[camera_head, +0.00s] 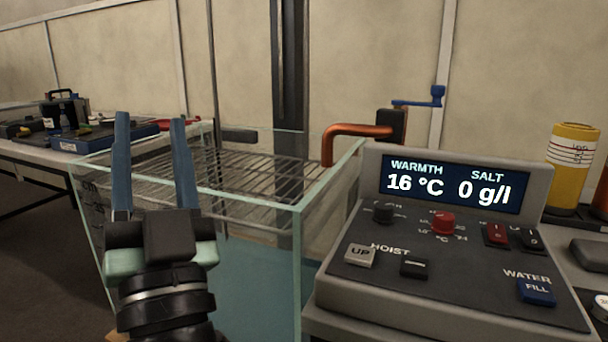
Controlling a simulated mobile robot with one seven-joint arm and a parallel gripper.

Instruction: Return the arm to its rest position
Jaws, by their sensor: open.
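My gripper (150,122) is at the left of the head view, pointing up. Its two blue fingers stand apart with nothing between them. It shows in front of a glass tank (300,250), overlapping the tank's left part; I cannot tell how far apart they are. The wrist below it is black with a pale ring. The lower part of my arm is out of the picture.
A metal rack (255,170) sits in the tank's upper part. A control panel (450,265) on the right reads 16 °C and 0 g/l. An orange pipe (350,132) curves over the tank's edge. A yellow cylinder (572,165) stands far right. A cluttered table (30,152) is at left.

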